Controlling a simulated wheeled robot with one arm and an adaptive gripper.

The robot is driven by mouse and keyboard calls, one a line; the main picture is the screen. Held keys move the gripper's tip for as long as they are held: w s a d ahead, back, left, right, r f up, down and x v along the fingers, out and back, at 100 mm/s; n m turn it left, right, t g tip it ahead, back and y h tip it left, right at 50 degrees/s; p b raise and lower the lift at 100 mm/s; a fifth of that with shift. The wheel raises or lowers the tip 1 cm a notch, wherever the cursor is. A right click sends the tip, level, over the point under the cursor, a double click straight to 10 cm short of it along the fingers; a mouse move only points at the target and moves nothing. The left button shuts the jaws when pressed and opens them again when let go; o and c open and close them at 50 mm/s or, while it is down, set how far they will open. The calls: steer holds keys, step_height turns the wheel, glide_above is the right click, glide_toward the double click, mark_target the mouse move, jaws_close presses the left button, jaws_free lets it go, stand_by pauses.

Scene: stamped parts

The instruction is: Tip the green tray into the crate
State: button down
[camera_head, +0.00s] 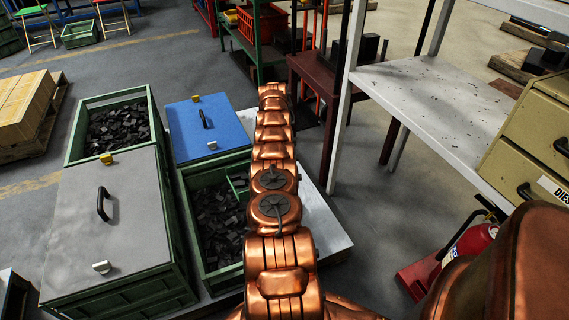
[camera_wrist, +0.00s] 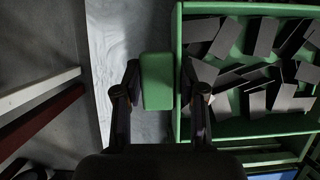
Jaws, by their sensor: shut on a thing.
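The green tray (camera_wrist: 250,9) fills the right of the wrist view, with several flat dark parts lying in it. My gripper (camera_wrist: 157,82) is shut on a green block at the tray's left side, which looks like its handle. In the head view a corner of the tray (camera_head: 238,183) shows beside my copper arm, above the open green crate (camera_head: 190,225). My arm hides the rest of the tray and the gripper there. The crate holds many dark parts. Its rim (camera_wrist: 265,157) seems to show below the tray in the wrist view. The tray's exact tilt is unclear.
A blue-lidded crate (camera_head: 207,127) stands behind the open crate. A grey-lidded crate (camera_head: 105,225) stands to its left, with another open crate of dark parts (camera_head: 115,124) behind. A white shelf unit (camera_head: 430,100) and a red fire extinguisher (camera_head: 470,240) stand to the right.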

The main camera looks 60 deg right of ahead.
steer(key=shift+w+a+f+g+h+p, duration=0.15)
steer(key=shift+a+f+g+h+p, duration=0.2)
steer(key=shift+p, duration=0.2)
steer(key=shift+w+a+r+m+g+h+p, duration=0.15)
steer(key=shift+r+h, duration=0.15)
steer(key=shift+r, duration=0.2)
steer(key=shift+w+a+r+m+g+h+p, duration=0.15)
steer(key=shift+r+h, duration=0.1)
steer(key=shift+r, duration=0.3)
steer(key=shift+r+g+h+p, duration=0.15)
steer(key=shift+r+h, duration=0.15)
steer(key=shift+r, duration=0.2)
steer(key=w+a+r+m+g+h+b, duration=0.1)
steer(key=w+a+r+g+h+b, duration=0.3)
steer(key=a+r, duration=0.4)
steer(key=shift+w+r+m+g+h+b, duration=0.35)
steer(key=shift+w+r+h+b, duration=0.25)
steer(key=shift+r+h+b, duration=0.5)
steer(key=shift+a+r, duration=0.1)
stand_by(0.3)
